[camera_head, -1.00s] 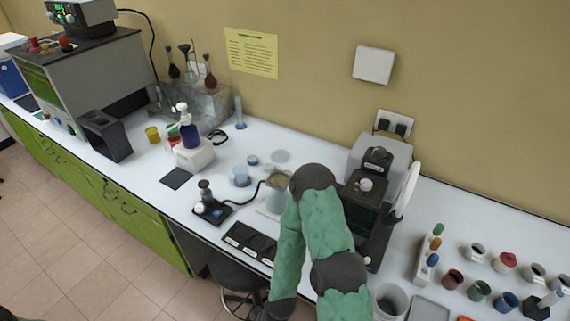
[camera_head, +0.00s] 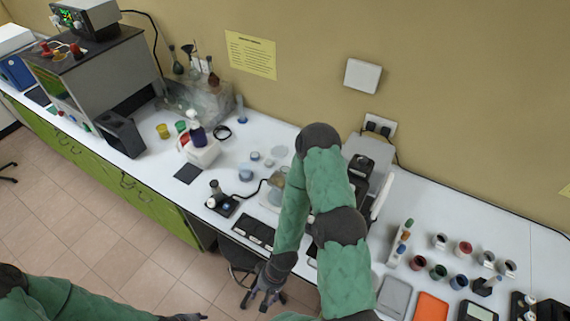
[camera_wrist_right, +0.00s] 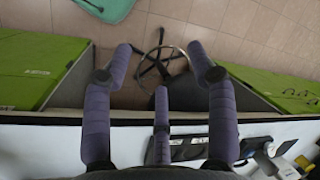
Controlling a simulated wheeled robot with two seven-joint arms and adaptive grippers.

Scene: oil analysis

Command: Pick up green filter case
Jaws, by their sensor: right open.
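Two green pieces could be the green filter case; I cannot tell which. One is a small green cup (camera_head: 438,271) in the row of coloured cups on the right of the bench, between a red cup (camera_head: 417,262) and a blue cup (camera_head: 458,282). The other is a green piece (camera_head: 181,126) beside the yellow cup at the back left. My right gripper (camera_head: 268,282) hangs in front of the bench edge, far from both. It is open and empty in the wrist view (camera_wrist_right: 160,62). My left gripper (camera_head: 188,317) barely shows at the bottom edge, its fingers unclear.
My right arm crosses a grey machine (camera_head: 368,155) and the bench middle. A stool (camera_head: 240,258) stands below the right gripper. A grey tray (camera_head: 394,296) and an orange tray (camera_head: 431,306) lie at the front right. Bare bench (camera_head: 525,235) shows behind the cups.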

